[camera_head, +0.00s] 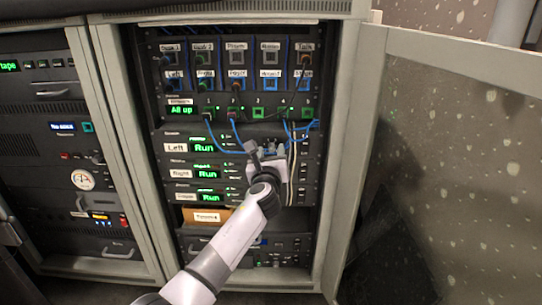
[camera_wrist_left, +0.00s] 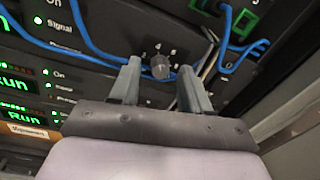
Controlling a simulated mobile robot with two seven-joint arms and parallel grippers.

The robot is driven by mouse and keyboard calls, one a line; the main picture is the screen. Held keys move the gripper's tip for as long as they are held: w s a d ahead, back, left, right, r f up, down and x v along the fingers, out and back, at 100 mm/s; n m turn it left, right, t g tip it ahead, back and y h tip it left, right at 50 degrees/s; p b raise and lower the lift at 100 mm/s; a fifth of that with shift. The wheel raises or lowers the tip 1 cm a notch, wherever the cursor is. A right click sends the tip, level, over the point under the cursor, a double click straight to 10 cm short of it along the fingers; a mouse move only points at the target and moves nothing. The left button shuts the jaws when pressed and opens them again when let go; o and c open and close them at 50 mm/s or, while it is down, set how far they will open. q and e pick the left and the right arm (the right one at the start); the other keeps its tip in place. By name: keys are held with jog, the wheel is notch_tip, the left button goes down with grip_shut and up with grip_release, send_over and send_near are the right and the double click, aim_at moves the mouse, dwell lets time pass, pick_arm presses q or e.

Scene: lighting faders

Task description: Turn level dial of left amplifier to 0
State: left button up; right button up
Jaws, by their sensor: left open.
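The left amplifier (camera_head: 175,147) is the rack unit labelled "Left", with a green "Run" display (camera_head: 205,144). My left gripper (camera_head: 265,151) is at the right part of its front and hides the level dial in the head view. In the left wrist view the level dial (camera_wrist_left: 160,67) is a small round grey knob with marks around it. The left gripper (camera_wrist_left: 159,75) is open, with one finger on each side of the dial and visible gaps to both. Where the dial's pointer stands is too small to read. My right gripper is not in view.
Blue cables (camera_head: 222,141) hang from the "All up" unit (camera_head: 182,110) above, and one (camera_wrist_left: 95,45) runs behind the fingers. The "Right" amplifier (camera_head: 180,173) is just below. An open cabinet door (camera_head: 455,150) stands at the right.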

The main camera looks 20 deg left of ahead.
pick_arm(q)
grip_shut()
jog(key=shift+f+n, duration=0.1)
jog(key=shift+n, duration=0.2)
